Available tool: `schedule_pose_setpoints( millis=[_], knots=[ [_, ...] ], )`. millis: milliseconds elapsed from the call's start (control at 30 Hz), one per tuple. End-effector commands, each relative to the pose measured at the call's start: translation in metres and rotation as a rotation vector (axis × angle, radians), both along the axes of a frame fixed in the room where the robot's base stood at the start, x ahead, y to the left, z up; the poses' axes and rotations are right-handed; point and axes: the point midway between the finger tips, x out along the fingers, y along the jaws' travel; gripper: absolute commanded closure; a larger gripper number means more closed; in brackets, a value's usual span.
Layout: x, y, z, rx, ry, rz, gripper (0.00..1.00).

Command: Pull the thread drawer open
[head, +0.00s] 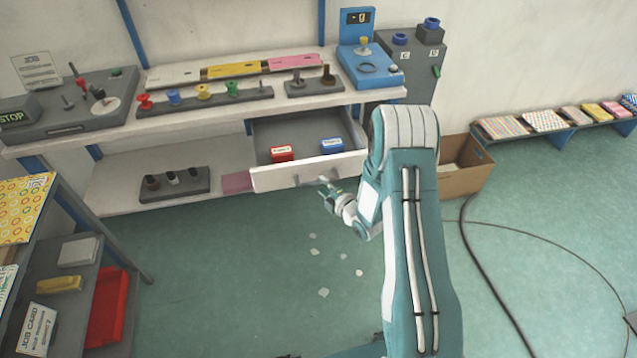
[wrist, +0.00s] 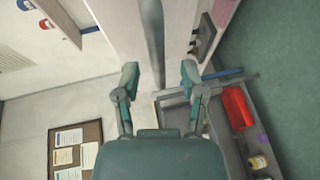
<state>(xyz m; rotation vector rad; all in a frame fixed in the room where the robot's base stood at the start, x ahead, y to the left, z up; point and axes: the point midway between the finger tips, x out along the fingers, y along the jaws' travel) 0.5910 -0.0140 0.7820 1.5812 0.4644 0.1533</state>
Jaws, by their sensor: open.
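The thread drawer (head: 315,172) is in the head view under the workbench. It stands pulled out, with its white front forward and its grey inside showing. In the wrist view the grey handle bar (wrist: 152,35) runs down into the gap between the open fingers of my gripper (wrist: 159,78). I see no finger pressed on the bar. The white drawer front (wrist: 120,35) lies beside it.
The workbench (head: 215,135) carries a rack of coloured spools, panels and a blue device (head: 370,65). A cardboard box (head: 463,168) stands right of my arm. A shelf cart with a red bin (head: 112,310) is at the left. The floor before the drawer has small scraps.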

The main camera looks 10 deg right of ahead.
Motion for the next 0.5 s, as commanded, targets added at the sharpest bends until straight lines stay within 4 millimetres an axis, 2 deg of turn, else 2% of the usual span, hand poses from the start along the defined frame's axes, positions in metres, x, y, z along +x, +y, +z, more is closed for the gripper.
schedule_pose_setpoints(
  millis=[100,300,500],
  knots=[
    [-0.024,-0.012,0.005,0.001,0.003,-0.004,0.46],
    [-0.06,-0.027,0.011,0.001,0.004,-0.005,0.46],
    [-0.08,-0.034,0.014,0.0,0.004,-0.002,0.46]
  ],
)
